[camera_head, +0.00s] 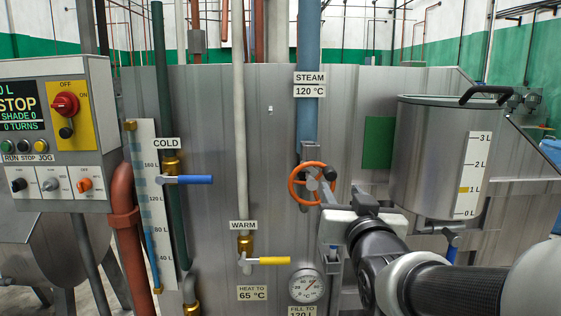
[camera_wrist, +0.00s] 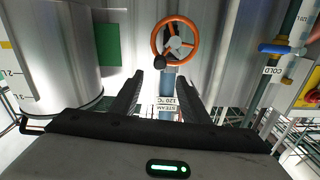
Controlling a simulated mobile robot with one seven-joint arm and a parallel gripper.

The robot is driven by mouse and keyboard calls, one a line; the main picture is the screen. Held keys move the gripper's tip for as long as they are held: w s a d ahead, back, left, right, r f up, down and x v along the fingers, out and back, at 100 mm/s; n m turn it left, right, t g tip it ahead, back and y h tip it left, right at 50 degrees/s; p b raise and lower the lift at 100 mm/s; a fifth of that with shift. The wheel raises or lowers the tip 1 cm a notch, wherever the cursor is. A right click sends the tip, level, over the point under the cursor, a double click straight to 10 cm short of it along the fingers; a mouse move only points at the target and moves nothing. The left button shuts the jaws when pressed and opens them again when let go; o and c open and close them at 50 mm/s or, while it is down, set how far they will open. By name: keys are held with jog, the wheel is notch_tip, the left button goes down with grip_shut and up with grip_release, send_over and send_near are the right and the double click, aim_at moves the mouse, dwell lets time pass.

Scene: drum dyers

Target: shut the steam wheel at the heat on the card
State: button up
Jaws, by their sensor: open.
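The orange steam wheel (camera_head: 293,190) is mounted on the blue steam pipe (camera_head: 307,125), under a sign reading STEAM 120 °C (camera_head: 309,85). In the wrist view the wheel (camera_wrist: 155,40) shows whole, with a grey hub and a dark knob at its lower left rim. My gripper (camera_wrist: 161,80) is open and empty, its two fingers pointing toward the wheel and apart from it. The heat card (camera_head: 252,293) reads HEAT TO 65 °C. The round thermometer dial (camera_head: 306,286) is right of it; its reading is too small to tell.
The cold valve's blue lever (camera_head: 195,180) and the warm valve's yellow lever (camera_head: 272,261) stick out left of the wheel. A steel tank (camera_head: 430,150) with a litre scale stands at the right. A control box (camera_head: 60,135) and a level gauge (camera_head: 155,210) are at the left.

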aim_at(332, 176)
jog(key=w+p, duration=0.6)
jog(key=w, duration=0.4)
jog(key=shift+w+p, duration=0.1)
jog(key=shift+p, duration=0.2)
grip_shut()
